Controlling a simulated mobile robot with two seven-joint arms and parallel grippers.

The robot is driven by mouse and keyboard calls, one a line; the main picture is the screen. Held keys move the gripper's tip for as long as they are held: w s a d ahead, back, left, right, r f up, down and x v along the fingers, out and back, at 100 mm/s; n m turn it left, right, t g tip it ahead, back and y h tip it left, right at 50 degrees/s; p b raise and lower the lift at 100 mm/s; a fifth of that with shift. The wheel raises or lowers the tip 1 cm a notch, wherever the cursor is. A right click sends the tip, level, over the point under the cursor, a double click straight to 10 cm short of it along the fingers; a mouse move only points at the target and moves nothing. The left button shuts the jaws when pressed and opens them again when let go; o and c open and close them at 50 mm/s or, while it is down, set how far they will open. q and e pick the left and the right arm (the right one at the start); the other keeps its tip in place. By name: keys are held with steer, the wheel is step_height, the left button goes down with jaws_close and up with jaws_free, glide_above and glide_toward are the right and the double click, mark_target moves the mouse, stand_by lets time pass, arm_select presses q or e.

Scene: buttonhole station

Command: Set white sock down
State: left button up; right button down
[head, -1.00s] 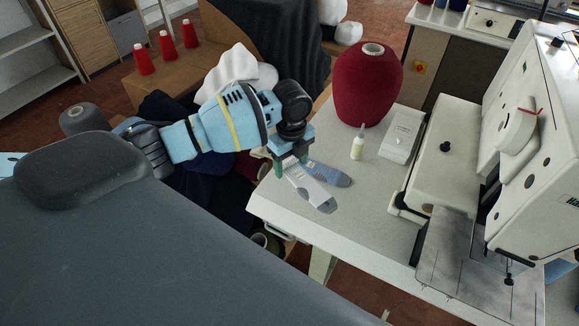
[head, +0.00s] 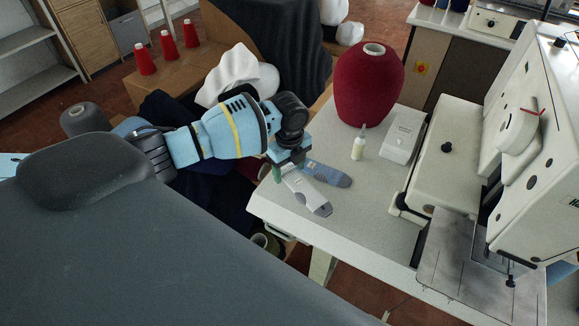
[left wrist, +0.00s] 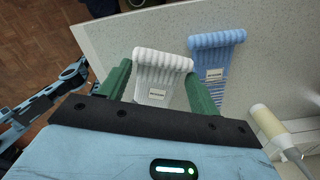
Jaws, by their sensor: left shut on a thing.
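The white sock (head: 304,189), with a grey heel and toe, is at the left part of the pale table, its toe end pointing to the lower right. My left gripper (head: 284,172) is shut on its cuff end. In the left wrist view, the ribbed white cuff (left wrist: 162,72) with a small label sits between my green fingers. A blue sock (head: 328,173) lies beside it on the table, just to the right, and also shows in the left wrist view (left wrist: 215,55). Whether the white sock touches the table fully cannot be told. My right gripper is not in view.
A small bottle (head: 358,147), a pale box (head: 403,137) and a large dark red yarn cone (head: 367,88) stand farther back on the table (head: 360,220). A sewing machine (head: 520,140) fills the right. The table front is clear.

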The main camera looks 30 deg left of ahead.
arm_select(q)
steer(key=shift+f, duration=0.5)
steer(key=o, duration=1)
steer(key=shift+o, duration=0.2)
steer(key=shift+r, duration=0.15)
